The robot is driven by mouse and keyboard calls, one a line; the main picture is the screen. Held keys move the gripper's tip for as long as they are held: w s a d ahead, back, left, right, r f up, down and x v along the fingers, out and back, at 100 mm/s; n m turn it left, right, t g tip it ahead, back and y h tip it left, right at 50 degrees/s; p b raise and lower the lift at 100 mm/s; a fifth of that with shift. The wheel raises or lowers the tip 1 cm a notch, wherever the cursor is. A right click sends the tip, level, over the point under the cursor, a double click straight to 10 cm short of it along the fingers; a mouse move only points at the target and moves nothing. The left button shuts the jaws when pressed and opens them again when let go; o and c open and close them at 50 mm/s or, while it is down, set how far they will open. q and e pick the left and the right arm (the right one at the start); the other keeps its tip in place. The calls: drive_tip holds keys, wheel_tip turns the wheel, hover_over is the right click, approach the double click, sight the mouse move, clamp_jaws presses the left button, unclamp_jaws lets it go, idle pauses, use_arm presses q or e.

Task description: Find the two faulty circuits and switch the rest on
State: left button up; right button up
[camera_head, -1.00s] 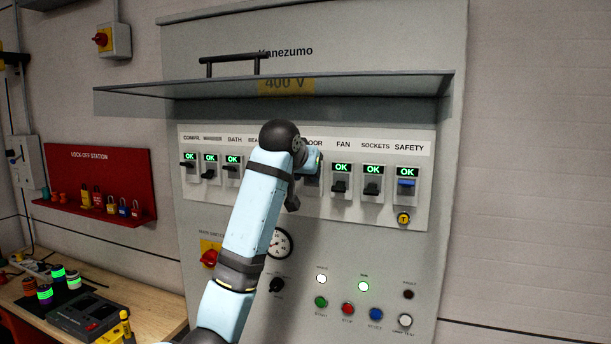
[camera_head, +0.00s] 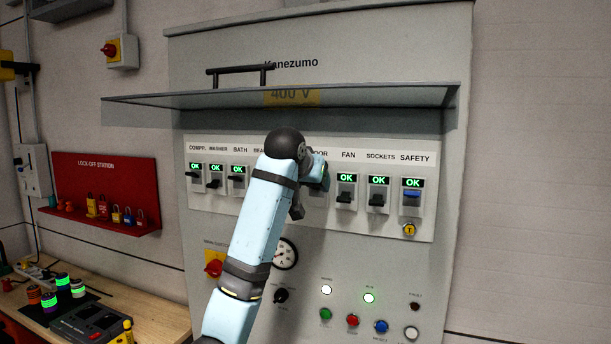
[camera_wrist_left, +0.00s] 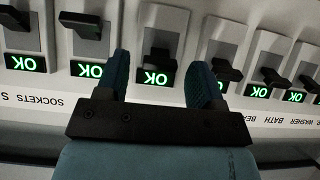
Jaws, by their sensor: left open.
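The grey panel (camera_head: 320,235) carries a row of labelled breakers under a raised cover (camera_head: 370,95). The compressor (camera_head: 196,173), washer (camera_head: 214,177), bath (camera_head: 237,177), fan (camera_head: 347,188), sockets (camera_head: 378,191) and safety (camera_head: 412,194) breakers show green OK displays. The safety lever is blue; the others look dark. My left gripper (camera_wrist_left: 160,85) is open in the wrist view, its fingers either side of a breaker reading OK (camera_wrist_left: 153,78), apparently the door one. No grip on its dark lever (camera_wrist_left: 158,56) shows. In the head view my arm hides much of the middle breakers.
Below are a gauge (camera_head: 285,253), a red rotary switch (camera_head: 214,264), lit white (camera_head: 326,290) and green (camera_head: 369,298) lamps and several buttons. A red lock-off station (camera_head: 105,190) with padlocks hangs left, above a bench (camera_head: 165,312) with a meter (camera_head: 90,320).

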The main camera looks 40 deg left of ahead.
use_arm(q)
drive_tip(key=v, duration=1.3)
drive_tip(key=shift+r, duration=0.25)
drive_tip(key=shift+s, duration=0.1)
